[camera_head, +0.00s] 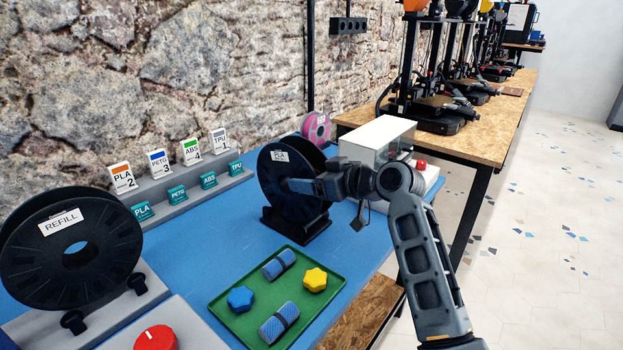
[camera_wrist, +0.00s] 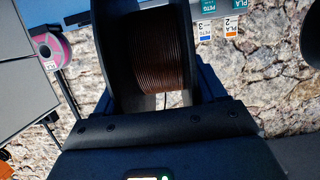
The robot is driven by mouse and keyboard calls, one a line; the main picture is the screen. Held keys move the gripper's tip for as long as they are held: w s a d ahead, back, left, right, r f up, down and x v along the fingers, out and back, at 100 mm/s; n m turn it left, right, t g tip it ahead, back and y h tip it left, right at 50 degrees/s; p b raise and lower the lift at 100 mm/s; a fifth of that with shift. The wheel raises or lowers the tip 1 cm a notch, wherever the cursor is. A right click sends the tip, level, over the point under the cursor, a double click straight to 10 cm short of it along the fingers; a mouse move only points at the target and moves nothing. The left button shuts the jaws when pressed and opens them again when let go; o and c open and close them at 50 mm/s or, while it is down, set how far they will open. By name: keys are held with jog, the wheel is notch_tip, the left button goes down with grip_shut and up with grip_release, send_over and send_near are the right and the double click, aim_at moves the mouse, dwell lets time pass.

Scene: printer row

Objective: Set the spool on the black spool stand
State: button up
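The black spool (camera_head: 277,207) with a white PLA label stands upright at the middle of the blue table. Its brown filament shows between two black flanges in the wrist view (camera_wrist: 155,60). The black spool stand (camera_head: 297,226) is directly under the spool, whose lower edge is down between the stand's sides; I cannot tell whether its weight rests there. My gripper (camera_head: 302,184) reaches in from the right, with one finger across the near flange. In the wrist view its fingers lie along both flanges and appear closed on them. The far finger is hidden in the head view.
A green tray (camera_head: 222,302) with blue and yellow pieces is in front of the stand. A large REFILL spool (camera_head: 70,262) stands at left. A white box (camera_head: 381,138) with a red button (camera_head: 421,165) and a pink spool (camera_head: 316,127) are behind. Label cards (camera_head: 190,151) line the wall.

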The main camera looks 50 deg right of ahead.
jog(key=o, duration=0.4)
jog(key=shift+s, duration=0.1)
jog(key=shift+v, duration=3.85)
